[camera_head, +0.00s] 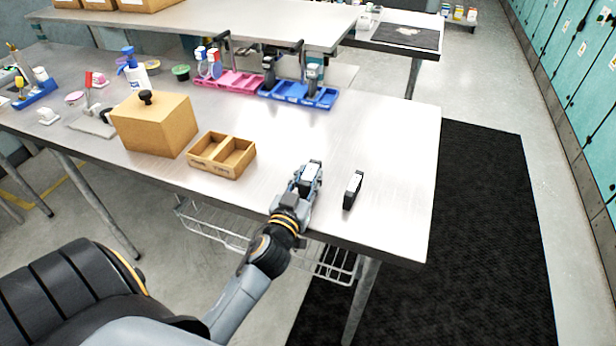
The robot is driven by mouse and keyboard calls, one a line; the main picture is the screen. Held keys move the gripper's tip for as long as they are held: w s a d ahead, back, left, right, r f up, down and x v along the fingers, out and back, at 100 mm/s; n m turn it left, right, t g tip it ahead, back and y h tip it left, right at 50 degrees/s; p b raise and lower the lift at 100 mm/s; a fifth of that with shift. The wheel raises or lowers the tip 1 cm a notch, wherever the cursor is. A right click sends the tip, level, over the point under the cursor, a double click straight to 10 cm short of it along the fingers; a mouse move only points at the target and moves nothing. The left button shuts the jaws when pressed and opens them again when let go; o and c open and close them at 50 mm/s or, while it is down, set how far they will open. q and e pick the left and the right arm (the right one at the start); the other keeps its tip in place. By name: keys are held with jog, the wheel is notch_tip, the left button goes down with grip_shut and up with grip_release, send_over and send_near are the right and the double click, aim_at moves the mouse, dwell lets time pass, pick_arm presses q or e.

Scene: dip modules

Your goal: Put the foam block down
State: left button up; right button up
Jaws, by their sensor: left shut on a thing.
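My left gripper (306,179) reaches in from below over the front part of the metal table (400,150). It is shut on a small block with a pale top and dark sides, the foam block (310,171). The fingers hide much of it. I cannot tell whether the block touches the table top. A similar black block with a pale face (353,190) stands upright on the table just to the right, apart from the gripper. My right gripper is not in view.
A two-compartment wooden tray (222,168) and a lidded wooden box (154,124) stand to the left. Pink (230,82) and blue (298,95) racks with tools stand at the back. The table is clear to the right, up to its edge.

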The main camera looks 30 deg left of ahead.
pick_arm(q)
jog(key=shift+f, duration=0.2)
jog(key=o, duration=0.9)
jog(key=shift+o, duration=0.2)
